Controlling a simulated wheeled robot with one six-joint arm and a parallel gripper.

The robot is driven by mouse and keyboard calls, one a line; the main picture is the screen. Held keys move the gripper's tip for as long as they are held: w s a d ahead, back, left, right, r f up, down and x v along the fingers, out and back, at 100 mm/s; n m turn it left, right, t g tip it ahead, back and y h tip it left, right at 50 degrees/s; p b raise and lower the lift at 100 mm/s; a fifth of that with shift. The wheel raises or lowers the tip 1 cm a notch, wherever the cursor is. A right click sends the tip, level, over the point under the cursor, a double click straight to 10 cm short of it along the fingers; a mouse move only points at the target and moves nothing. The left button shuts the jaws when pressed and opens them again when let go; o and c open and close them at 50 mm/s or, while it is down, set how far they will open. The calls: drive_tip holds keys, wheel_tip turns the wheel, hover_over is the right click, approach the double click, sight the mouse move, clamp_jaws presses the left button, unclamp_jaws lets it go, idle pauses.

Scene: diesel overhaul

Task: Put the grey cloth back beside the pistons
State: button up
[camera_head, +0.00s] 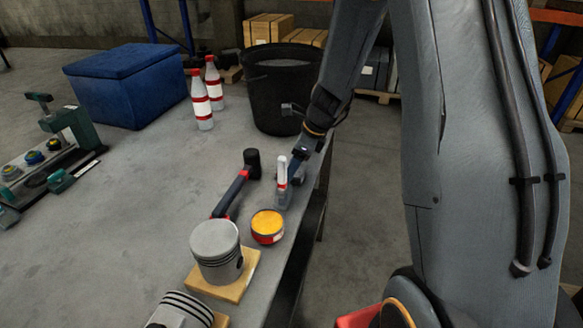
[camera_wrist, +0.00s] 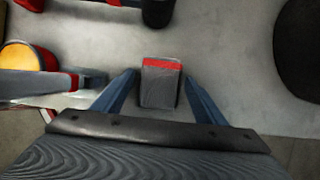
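A small grey block-like thing with a red stripe, apparently the folded grey cloth (camera_wrist: 160,90), lies between the two blue fingers of my gripper (camera_wrist: 159,78) in the wrist view. A narrow gap shows on each side, so the fingers look open around or just above it. In the head view my gripper (camera_head: 291,168) is low over the table's right edge, and a pale upright thing with a red band (camera_head: 282,172) shows there. One piston (camera_head: 217,248) stands on a wooden block near the front; another piston (camera_head: 180,312) is cut off by the bottom edge.
An orange-topped tin (camera_head: 267,225) and a red-and-black hammer (camera_head: 236,185) lie between gripper and pistons. A black bucket (camera_head: 285,85), two red-capped bottles (camera_head: 203,103) and a blue box (camera_head: 125,85) stand behind.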

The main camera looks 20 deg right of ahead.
drive_tip(key=b+v, duration=0.1)
drive_tip(key=v, duration=1.1)
drive_tip(key=shift+b, duration=0.3)
drive_tip(key=shift+r, duration=0.15)
